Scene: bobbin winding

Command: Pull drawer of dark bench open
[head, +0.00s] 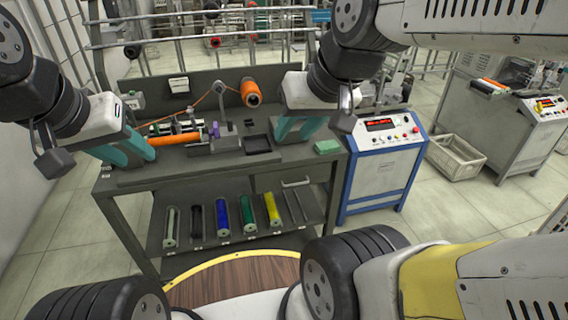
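The dark bench (215,172) stands in front of me. Its drawer (268,182) is under the right part of the top and looks shut, with a pale bar handle (296,183) on its front. My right gripper (298,130) has its teal fingers apart, above the bench top behind and over the drawer, clear of the handle. My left gripper (128,152) is over the bench's left end, its teal fingers apart, close to an orange bobbin (178,138). I cannot tell whether it touches that bobbin.
A winder with an orange thread spool (251,92) stands on the bench. A green block (327,147) lies at the top's right end. Several coloured bobbins lie on the lower shelf (238,238). A blue-framed control cabinet (383,165) stands close on the right, with a crate (455,157) beyond.

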